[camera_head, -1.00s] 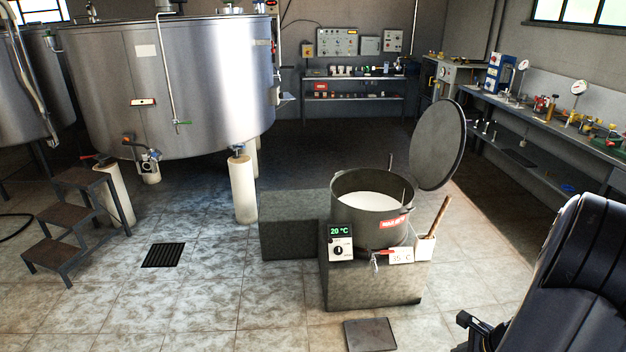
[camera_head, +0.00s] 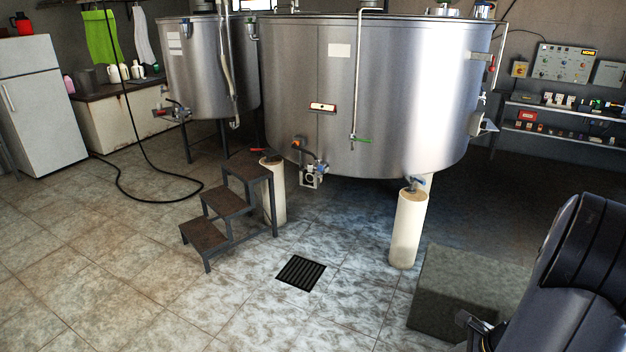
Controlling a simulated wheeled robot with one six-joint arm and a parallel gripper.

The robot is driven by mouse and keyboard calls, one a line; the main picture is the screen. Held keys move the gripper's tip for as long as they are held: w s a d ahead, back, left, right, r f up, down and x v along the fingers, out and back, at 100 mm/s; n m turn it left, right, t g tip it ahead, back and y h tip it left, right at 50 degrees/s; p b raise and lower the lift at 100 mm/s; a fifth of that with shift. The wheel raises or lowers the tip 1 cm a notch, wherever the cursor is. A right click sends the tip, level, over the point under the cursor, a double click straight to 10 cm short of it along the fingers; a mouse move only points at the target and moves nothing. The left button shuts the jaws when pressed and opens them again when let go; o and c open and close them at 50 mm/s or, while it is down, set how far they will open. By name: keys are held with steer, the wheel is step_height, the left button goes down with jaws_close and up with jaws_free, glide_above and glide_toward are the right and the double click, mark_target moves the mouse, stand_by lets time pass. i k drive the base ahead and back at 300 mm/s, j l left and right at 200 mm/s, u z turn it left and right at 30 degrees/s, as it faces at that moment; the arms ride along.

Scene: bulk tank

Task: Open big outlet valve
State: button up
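The big steel tank (camera_head: 400,100) stands on white pillars in the middle of the head view. A green-handled pipe (camera_head: 355,138) hangs on the tank's front. My gripper (camera_head: 470,324) is at the lower right edge, partly cut off, well away from the valve. Whether its fingers are open is not clear.
Dark metal steps (camera_head: 228,203) stand left of the outlet valve. A floor drain (camera_head: 301,272) lies in front. A white pillar (camera_head: 407,228) and a low grey block (camera_head: 455,290) stand at the right. A black hose (camera_head: 135,200) lies on the left floor.

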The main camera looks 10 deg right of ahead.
mark_target(302, 150)
steer(key=i+u, duration=0.25)
steer(key=i, duration=2.1)
steer(key=i+z, duration=0.1)
steer(key=i, duration=0.5)
steer(key=i+j+z, duration=0.1)
steer(key=i, duration=0.5)
steer(key=i+j+z, duration=0.15)
steer(key=i, duration=0.45)
steer(key=i+j+z, duration=0.1)
steer(key=i, duration=0.5)
steer(key=j, duration=0.1)
